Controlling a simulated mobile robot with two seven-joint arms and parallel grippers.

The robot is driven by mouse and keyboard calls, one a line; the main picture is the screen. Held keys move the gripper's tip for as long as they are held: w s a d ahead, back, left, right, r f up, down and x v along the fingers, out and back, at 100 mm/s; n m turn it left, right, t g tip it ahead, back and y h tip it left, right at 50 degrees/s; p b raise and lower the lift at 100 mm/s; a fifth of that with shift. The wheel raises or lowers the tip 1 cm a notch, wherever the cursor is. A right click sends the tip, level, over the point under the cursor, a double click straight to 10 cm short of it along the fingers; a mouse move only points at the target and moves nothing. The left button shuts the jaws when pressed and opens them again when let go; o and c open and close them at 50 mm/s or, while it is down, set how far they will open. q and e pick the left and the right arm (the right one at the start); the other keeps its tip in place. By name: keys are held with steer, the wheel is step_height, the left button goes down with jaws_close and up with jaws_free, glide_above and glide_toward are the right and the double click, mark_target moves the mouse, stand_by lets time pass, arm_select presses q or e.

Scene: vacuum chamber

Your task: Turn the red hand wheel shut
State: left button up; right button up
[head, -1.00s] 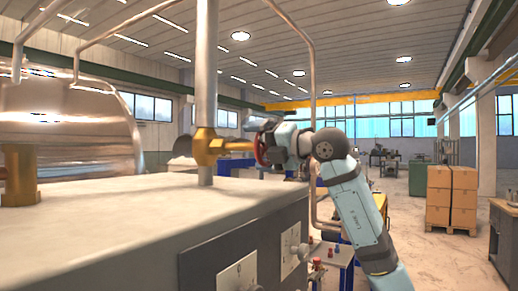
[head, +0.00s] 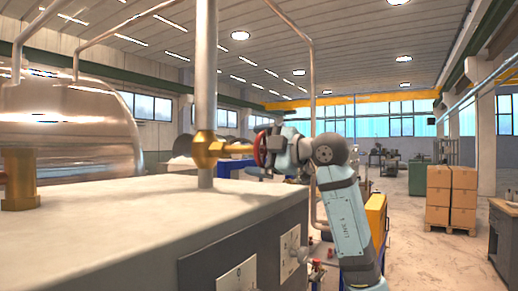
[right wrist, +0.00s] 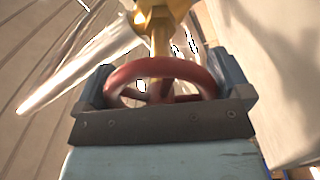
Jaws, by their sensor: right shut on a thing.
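The red hand wheel (head: 261,149) sits on the end of a brass valve stem, seen nearly edge-on in the head view. The stem runs left to the brass valve body (head: 206,149) on a vertical grey pipe. In the right wrist view the wheel (right wrist: 165,80) lies between the two fingers of my right gripper (right wrist: 170,92), one at each side of its rim, with the brass stem (right wrist: 160,40) beyond it. My right gripper (head: 262,150) is shut on the wheel; its fingers partly cover the rim in the head view. My left gripper is not in view.
The pipe rises from a broad pale cabinet top (head: 130,215) below the valve. Another brass fitting (head: 19,180) stands at the left, before a shiny metal vessel (head: 75,130). Stacked cardboard boxes (head: 451,195) stand farther back on the right.

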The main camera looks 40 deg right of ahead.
steer(key=shift+m, duration=1)
steer(key=shift+m+p, duration=0.3)
steer(key=o, duration=0.5)
steer(key=shift+s+f, duration=0.1)
steer(key=shift+s+d, duration=0.1)
steer(key=shift+s, duration=0.1)
steer(key=b+v, duration=0.2)
steer(key=v, duration=1.1)
steer(key=shift+s+b, duration=0.15)
steer(key=shift+b, duration=0.2)
